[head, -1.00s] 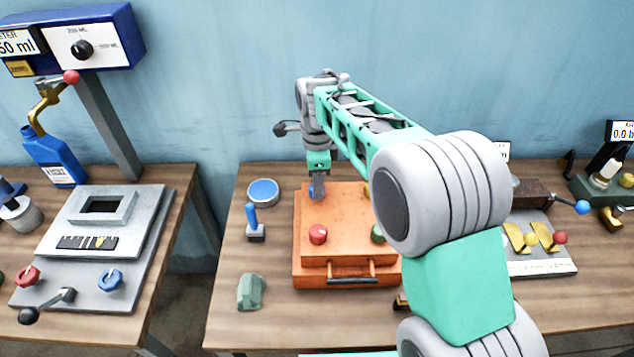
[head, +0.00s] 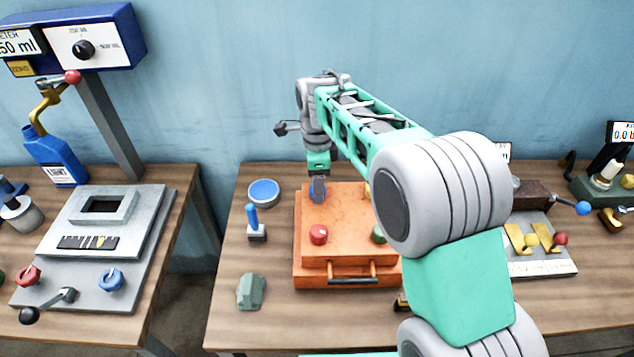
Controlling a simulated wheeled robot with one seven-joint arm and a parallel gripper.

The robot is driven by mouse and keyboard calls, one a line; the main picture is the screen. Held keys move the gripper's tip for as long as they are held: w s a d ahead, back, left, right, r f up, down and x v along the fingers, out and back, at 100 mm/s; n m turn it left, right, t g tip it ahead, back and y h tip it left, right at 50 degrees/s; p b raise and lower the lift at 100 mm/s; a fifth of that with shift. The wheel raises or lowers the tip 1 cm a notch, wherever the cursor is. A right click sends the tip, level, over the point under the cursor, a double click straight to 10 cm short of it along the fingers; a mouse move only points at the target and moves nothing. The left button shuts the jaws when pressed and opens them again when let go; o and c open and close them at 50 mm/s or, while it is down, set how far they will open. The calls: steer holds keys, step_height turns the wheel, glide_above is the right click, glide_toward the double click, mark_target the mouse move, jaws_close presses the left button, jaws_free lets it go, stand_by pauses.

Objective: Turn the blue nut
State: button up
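An orange box (head: 345,250) with a front handle stands on the middle table. It bears a blue nut (head: 312,195) at its back left, a red nut (head: 318,234) at its front left and a green nut (head: 378,234) partly behind my arm. My gripper (head: 318,190) points down at the blue nut, its fingers at the nut's height. A grey finger covers the nut's middle, and a little blue shows at its edges. The front finger hides whether both fingers press on the nut.
A blue round dish (head: 264,192), a blue-handled lever (head: 253,220) and a grey-green lump (head: 251,291) stand left of the box. A yellow part (head: 367,190) shows beside my arm. The table's front left is otherwise clear.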

step_height(320, 180, up, 8)
steer(key=shift+f+b, duration=0.1)
steer(key=shift+b, duration=0.5)
steer(key=s+d+r+n+t, duration=0.2)
steer(key=s+d+n, duration=0.7)
steer(key=s, duration=0.1)
steer(key=s+d+f+n+t, duration=0.1)
steer(key=s+d+f+n, duration=0.4)
steer(key=s+n, duration=0.3)
steer(key=shift+s+f+n+t, duration=0.35)
steer(key=shift+s+f, duration=0.25)
steer(key=shift+s, duration=0.25)
